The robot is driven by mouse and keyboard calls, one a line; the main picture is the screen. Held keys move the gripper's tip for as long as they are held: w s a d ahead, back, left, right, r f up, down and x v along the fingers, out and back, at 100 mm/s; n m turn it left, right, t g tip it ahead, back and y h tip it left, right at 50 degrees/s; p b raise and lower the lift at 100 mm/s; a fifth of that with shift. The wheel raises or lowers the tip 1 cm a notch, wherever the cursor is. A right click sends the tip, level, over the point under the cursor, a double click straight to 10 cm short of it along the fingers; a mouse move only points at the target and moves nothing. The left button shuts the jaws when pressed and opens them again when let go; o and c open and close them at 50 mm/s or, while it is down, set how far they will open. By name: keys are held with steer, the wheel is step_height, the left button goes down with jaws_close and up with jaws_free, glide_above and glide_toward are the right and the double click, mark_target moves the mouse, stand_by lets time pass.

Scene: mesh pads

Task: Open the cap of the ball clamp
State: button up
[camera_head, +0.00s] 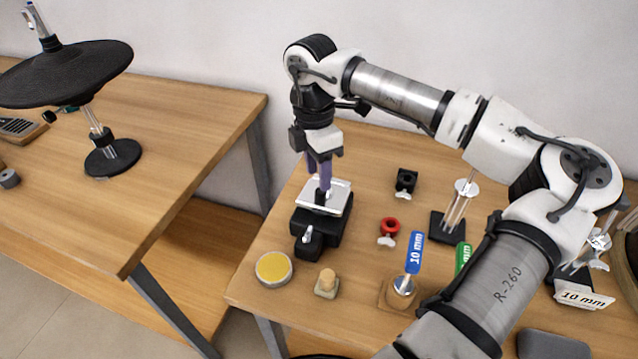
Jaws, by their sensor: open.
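A black device (325,231) with a bright metal plate (340,195) on top stands near the left edge of the right table; it looks like the ball clamp. A small lever or screw (307,235) sticks up from its front end. A dark upright piece (321,196) stands at the middle of the plate. My gripper (319,183) points down just above this piece, with its purple fingers apart. The fingertips overlap the top of the piece in the picture, so I cannot tell whether they touch it. The cap cannot be told apart clearly.
A yellow-topped round tin (273,267) and a small wooden-knobbed piece (327,282) stand in front. A red ring clamp (389,227), a black block (405,181) and a rod stand (447,227) are to the right. A gap separates the left table (190,120).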

mark_target(319, 191)
steer(key=shift+s+d+f+p, duration=0.15)
steer(key=shift+f+p, duration=0.1)
steer(key=shift+f, duration=1.1)
steer(key=shift+s+a+f+p, duration=0.1)
steer(key=shift+f+p, duration=0.1)
steer(key=shift+f, duration=1.1)
jaws_close()
